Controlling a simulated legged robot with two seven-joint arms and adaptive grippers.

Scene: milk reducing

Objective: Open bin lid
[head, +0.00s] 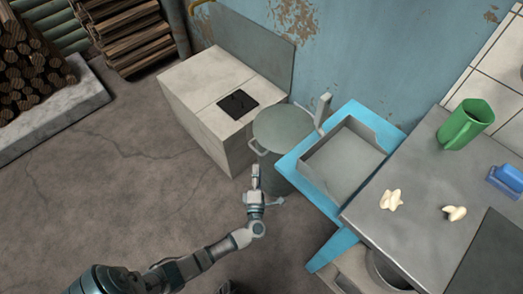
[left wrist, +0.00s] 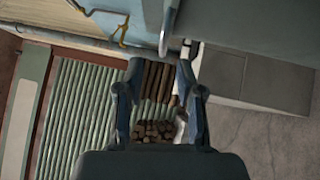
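The grey round bin (head: 275,172) stands on the floor between the pale stove and the blue-framed sink. Its flat round lid (head: 284,128) lies shut on top. A loop handle (head: 259,147) sticks out from the lid's left front edge. My left gripper (head: 256,168) is just below this handle in the head view. In the left wrist view, the gripper's two fingers (left wrist: 158,72) stand apart with nothing between them. A curved metal bar (left wrist: 169,27), probably the handle, shows just beyond them; contact cannot be told.
The pale stove (head: 190,82) is close on the left, the blue-framed sink (head: 340,160) close on the right. The metal counter (head: 410,225) holds a green jug (head: 465,123). Stacked logs (head: 30,65) lie far left. The floor (head: 110,185) at left is clear.

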